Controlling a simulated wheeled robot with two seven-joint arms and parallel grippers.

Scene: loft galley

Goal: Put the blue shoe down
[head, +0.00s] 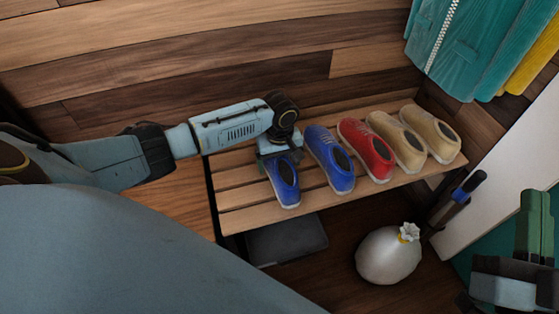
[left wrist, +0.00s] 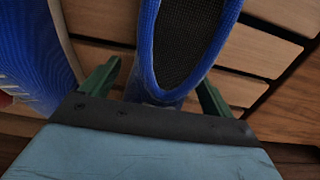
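A blue shoe (head: 284,182) is at the left end of the slatted wooden shoe rack (head: 240,220), toe toward the front edge. It appears to rest on the slats. My left gripper (head: 279,148) is at its heel end. In the left wrist view the green fingers stand apart on either side of the blue shoe (left wrist: 150,70), with a visible gap on the left side. A second blue shoe (head: 331,160) stands just right of it and also shows in the left wrist view (left wrist: 35,60). My right gripper (head: 535,225) is at the right edge, partly cut off.
A red shoe (head: 366,150) and two tan shoes (head: 397,141) fill the rack's right part. Below are a dark flat box (head: 285,240) and a pale round sack (head: 388,257). Teal clothing (head: 465,45) hangs at upper right. The rack's left end has little bare room.

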